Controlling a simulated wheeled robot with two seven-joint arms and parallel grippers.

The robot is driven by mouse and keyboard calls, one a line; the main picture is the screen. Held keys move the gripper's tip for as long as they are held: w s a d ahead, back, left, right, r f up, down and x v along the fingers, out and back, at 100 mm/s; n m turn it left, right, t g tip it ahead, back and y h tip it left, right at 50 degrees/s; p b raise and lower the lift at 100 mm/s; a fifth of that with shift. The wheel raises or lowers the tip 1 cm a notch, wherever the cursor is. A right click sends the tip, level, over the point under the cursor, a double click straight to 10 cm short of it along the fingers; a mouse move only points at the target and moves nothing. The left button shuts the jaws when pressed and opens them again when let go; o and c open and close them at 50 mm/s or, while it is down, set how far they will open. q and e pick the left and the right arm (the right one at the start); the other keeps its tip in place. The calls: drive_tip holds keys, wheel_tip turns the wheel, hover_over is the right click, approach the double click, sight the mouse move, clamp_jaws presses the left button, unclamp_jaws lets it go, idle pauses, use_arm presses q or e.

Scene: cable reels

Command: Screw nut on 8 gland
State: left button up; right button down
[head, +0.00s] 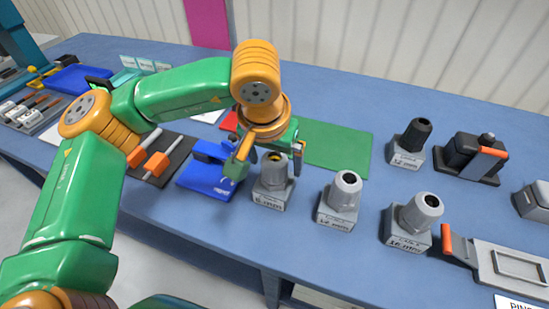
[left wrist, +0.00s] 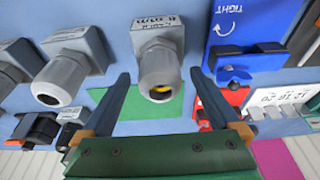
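The gland with the small block label that seems to read 8 mm (head: 272,188) stands on the blue table; it also shows in the left wrist view (left wrist: 159,68). It is grey, with a rounded nut-like top and yellow inside its opening. My left gripper (head: 268,165) is over this gland. In the left wrist view its two dark fingers (left wrist: 160,80) are spread, one on each side of the grey top, with visible gaps. I cannot tell whether the grey top is seated fully. My right gripper is not in view.
Right of it stand two more grey glands (head: 342,195) (head: 415,218) and a black-topped one (head: 412,142). A blue TIGHT stand (head: 207,180) is close on the left; it also shows in the left wrist view (left wrist: 245,35). A green mat (head: 340,145) lies behind.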

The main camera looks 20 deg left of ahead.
sight(273, 158)
use_arm(q)
drive_tip(key=v, duration=0.7)
drive_tip(key=shift+b, duration=0.35)
